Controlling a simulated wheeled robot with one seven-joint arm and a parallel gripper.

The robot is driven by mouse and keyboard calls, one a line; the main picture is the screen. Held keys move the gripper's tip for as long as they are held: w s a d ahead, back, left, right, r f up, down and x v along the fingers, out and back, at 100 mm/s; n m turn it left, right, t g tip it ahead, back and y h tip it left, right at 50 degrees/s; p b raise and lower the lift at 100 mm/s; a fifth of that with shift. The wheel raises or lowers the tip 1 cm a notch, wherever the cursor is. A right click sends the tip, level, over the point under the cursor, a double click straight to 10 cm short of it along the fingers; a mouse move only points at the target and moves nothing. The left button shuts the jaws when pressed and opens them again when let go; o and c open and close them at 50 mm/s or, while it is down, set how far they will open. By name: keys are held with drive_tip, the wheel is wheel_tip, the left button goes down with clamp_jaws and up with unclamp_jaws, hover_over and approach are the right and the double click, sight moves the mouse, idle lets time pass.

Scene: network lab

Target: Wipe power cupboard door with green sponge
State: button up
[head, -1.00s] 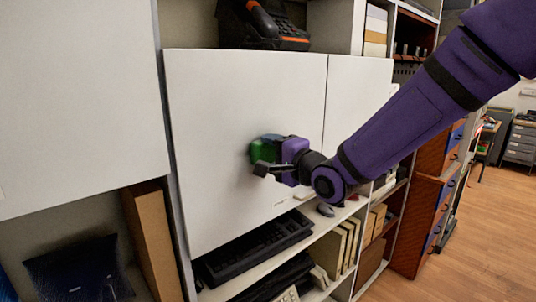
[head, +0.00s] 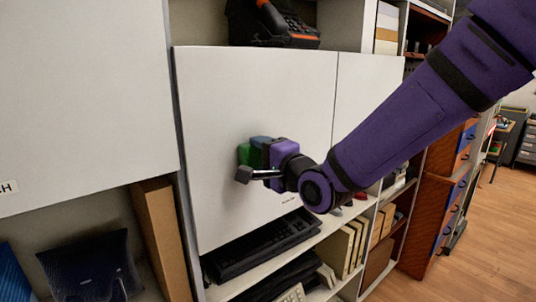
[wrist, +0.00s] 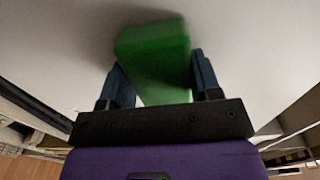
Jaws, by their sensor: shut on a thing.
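The green sponge (head: 244,154) is held in my gripper (head: 257,155) at the face of a white cupboard door (head: 255,90). The door is shut and has a small label low on the right, too small to read surely. In the wrist view the green sponge (wrist: 154,48) sits between the two blue fingers of my gripper (wrist: 160,75). Its far end is at the white surface, with a dark shadow around it. It appears to touch, but the contact edge is hard to see.
A phone (head: 275,24) stands above the middle door. Open floor (head: 480,265) is at right.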

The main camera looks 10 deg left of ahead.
sight(230, 158)
drive_tip(key=shift+s+a, duration=0.9)
drive_tip(key=shift+s, duration=0.25)
drive_tip(key=shift+s+a, duration=0.9)
drive_tip(key=shift+s, duration=0.25)
drive_tip(key=v, duration=0.6)
drive_tip(key=shift+v, duration=1.5)
